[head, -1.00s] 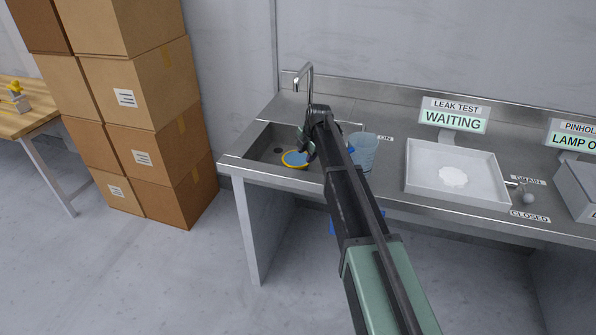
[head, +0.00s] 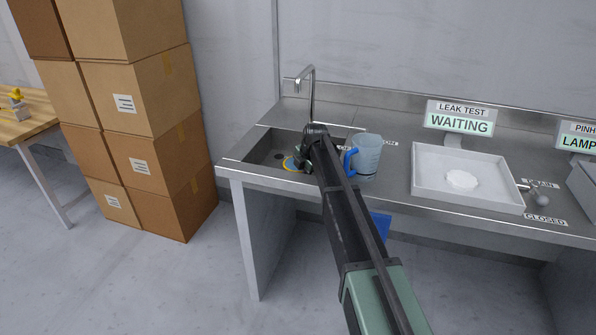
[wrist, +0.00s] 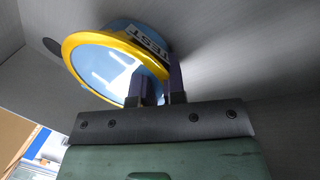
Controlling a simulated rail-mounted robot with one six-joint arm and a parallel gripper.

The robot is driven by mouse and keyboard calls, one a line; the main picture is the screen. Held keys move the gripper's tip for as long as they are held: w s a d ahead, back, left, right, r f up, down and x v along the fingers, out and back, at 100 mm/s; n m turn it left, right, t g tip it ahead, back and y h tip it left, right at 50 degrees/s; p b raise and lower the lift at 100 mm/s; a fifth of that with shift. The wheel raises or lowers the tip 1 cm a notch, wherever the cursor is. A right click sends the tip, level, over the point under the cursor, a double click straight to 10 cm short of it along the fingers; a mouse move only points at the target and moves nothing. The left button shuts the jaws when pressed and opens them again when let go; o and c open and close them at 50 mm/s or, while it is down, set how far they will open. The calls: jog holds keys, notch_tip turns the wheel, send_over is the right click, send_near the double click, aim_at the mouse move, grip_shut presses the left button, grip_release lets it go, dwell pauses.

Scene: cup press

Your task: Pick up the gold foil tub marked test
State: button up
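The tub (wrist: 95,68) is light blue with a gold rim and a label reading TEST. It stands in the sink and fills the upper middle of the wrist view. My gripper (wrist: 159,82) is low in the sink at the tub's edge. One finger is over the tub, the other beside it, with the rim running between them. A narrow gap shows between the fingers; contact with the rim cannot be made out.
A clear jug (head: 366,158) with a blue handle stands right of the sink (head: 262,152), close to my arm. The tap (head: 312,95) rises behind. A white tray (head: 468,203) is further right under the leak test sign (head: 460,117). Stacked boxes (head: 140,120) stand left.

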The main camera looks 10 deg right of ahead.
grip_shut()
jog(key=shift+r, duration=0.1)
jog(key=r+p, duration=0.6)
jog(key=d+r+p, duration=0.1)
jog(key=r+p, duration=0.2)
jog(key=p, duration=0.1)
jog(key=shift+r, duration=0.4)
jog(key=shift+d, duration=0.25)
jog(key=shift+r, duration=0.1)
